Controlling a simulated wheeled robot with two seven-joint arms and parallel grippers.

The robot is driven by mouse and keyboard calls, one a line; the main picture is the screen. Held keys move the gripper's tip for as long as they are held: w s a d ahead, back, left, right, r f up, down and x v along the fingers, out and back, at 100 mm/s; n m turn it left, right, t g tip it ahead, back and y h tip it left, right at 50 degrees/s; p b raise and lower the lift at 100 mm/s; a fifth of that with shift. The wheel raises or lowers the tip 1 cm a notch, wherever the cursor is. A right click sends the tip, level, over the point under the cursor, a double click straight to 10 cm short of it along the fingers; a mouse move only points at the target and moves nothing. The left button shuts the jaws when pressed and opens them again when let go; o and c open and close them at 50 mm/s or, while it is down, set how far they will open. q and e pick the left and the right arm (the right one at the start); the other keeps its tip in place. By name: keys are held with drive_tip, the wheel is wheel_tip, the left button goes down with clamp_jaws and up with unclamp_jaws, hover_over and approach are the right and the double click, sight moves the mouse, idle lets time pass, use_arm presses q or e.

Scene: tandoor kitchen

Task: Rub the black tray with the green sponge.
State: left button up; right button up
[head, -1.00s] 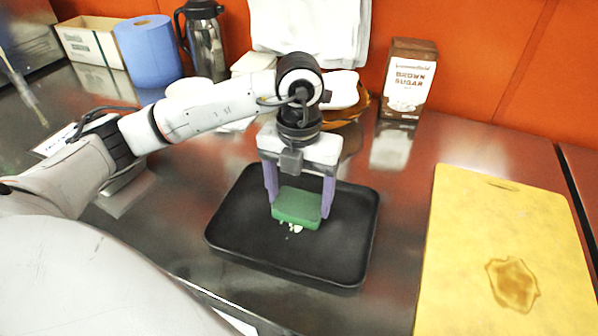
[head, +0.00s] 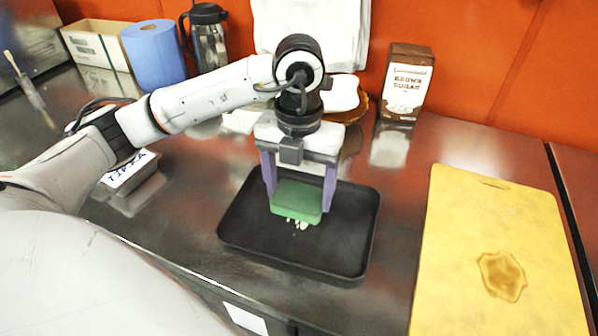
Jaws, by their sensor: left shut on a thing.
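The black tray (head: 340,250) lies flat on the steel counter in the middle of the head view. The green sponge (head: 297,202) is between the purple fingers of my left gripper (head: 298,190), which is shut on it. The gripper points down over the tray's middle, toward its back half. The sponge is low over the tray floor; I cannot tell whether it touches. Some pale crumbs (head: 298,225) lie on the tray just in front of the sponge. My right gripper is not in view.
A yellow cutting board (head: 460,235) with a brown stain lies to the right. A brown sugar box (head: 407,85), a steel flask (head: 208,40), a blue paper roll (head: 154,55) and a cardboard box (head: 95,45) stand along the back. Bare counter separates tray and board.

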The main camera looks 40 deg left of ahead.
use_arm(q)
drive_tip(key=shift+r, duration=1.1)
